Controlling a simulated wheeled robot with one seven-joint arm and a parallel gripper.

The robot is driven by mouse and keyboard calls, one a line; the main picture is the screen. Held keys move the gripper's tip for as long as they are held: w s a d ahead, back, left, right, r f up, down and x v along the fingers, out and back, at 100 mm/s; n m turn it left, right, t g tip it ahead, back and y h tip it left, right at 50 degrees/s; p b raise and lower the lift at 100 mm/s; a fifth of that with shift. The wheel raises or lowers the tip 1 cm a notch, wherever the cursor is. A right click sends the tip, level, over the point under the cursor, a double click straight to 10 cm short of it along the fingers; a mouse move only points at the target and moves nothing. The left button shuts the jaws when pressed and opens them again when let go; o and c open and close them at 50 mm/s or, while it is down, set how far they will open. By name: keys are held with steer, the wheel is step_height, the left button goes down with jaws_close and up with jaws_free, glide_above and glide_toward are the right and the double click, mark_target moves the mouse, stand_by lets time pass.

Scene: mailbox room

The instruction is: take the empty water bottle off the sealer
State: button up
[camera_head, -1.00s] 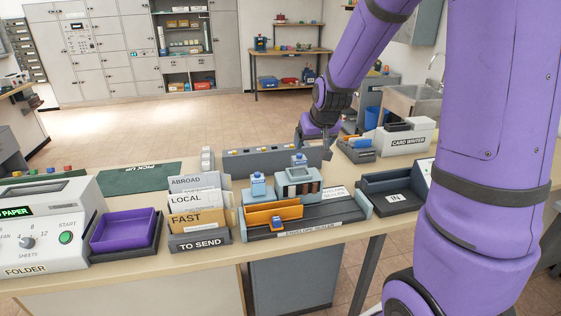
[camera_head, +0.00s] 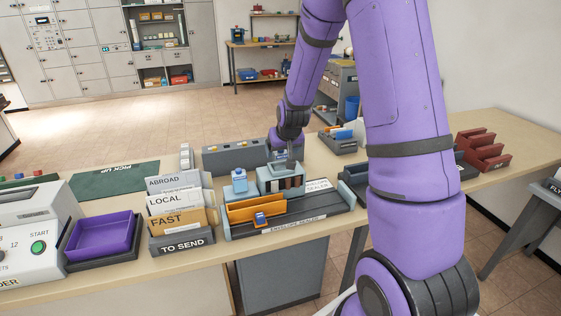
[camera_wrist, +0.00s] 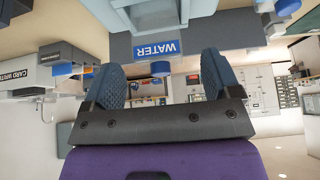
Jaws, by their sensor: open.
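The envelope sealer (camera_head: 342,204) stands on the bench in the head view, with a grey-blue housing on top. The water bottle stands on that housing, mostly hidden behind my gripper in the head view. In the wrist view a blue WATER label (camera_wrist: 157,48) and a round blue cap (camera_wrist: 161,69) show ahead of my gripper (camera_wrist: 157,75). The gripper is open, with one dark blue finger on each side of the cap; I see no contact. In the head view my gripper (camera_head: 284,150) is at the housing's top.
An orange tray (camera_head: 256,208) lies at the sealer's front. A file holder (camera_head: 182,241) marked TO SEND and a purple tray (camera_head: 103,236) stand to the left. A grey box (camera_head: 233,160) is behind. The green mat (camera_head: 114,180) looks clear.

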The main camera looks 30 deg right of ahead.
mark_target(282, 153)
steer(key=x, duration=0.5)
steer(key=shift+s, duration=0.2)
steer(key=c, duration=1)
